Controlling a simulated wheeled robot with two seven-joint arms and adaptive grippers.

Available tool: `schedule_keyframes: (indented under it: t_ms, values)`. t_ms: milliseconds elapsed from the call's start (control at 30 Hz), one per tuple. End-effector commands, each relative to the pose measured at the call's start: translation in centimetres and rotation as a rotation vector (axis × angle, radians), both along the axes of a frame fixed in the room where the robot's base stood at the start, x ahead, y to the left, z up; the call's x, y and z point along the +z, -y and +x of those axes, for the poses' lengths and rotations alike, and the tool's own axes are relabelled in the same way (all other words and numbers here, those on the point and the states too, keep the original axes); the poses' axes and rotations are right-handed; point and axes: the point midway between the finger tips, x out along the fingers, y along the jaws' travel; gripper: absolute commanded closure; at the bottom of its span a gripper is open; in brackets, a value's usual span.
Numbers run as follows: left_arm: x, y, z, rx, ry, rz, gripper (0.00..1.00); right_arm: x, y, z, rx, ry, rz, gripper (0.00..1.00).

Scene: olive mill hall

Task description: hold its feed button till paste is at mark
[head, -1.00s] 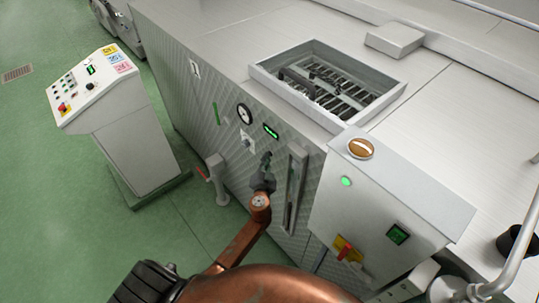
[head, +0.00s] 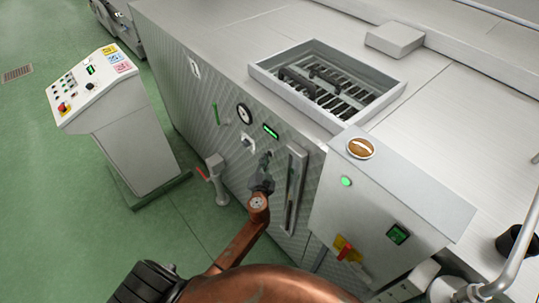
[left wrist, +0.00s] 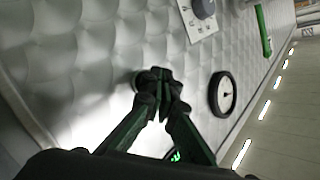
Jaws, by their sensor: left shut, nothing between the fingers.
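My left gripper (head: 267,156) is shut and empty, its dark fingertips at the quilted steel front of the machine (head: 225,150), below the small green display (head: 270,131). In the left wrist view the closed fingertips (left wrist: 160,78) cover most of a small round fitting (left wrist: 136,78) on the panel, possibly the feed button. I cannot tell whether they touch or press it. A tall narrow sight window (head: 294,190) stands right of the gripper; its paste level and mark are too small to read. My right gripper is not in view.
A round gauge (head: 243,114), a knob (head: 248,142) and a green handle (head: 215,114) sit left of the display. A valve with a red lever (head: 212,178) juts out below. A grey control box (head: 385,215) stands right. A console (head: 105,90) stands on open green floor.

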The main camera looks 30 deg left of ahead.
Motion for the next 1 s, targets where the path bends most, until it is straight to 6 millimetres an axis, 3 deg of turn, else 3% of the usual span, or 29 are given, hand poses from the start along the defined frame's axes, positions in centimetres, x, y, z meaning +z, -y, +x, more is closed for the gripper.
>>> schedule_keyframes:
  t_ms: [467, 1000]
  values:
    - [0.0, -0.3, -0.8, 0.001, 0.000, 0.001, 1.00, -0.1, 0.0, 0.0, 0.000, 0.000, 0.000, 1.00]
    - [0.0, -2.1, -5.0, 0.001, 0.000, 0.001, 1.00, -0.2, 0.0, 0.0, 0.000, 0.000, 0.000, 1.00]
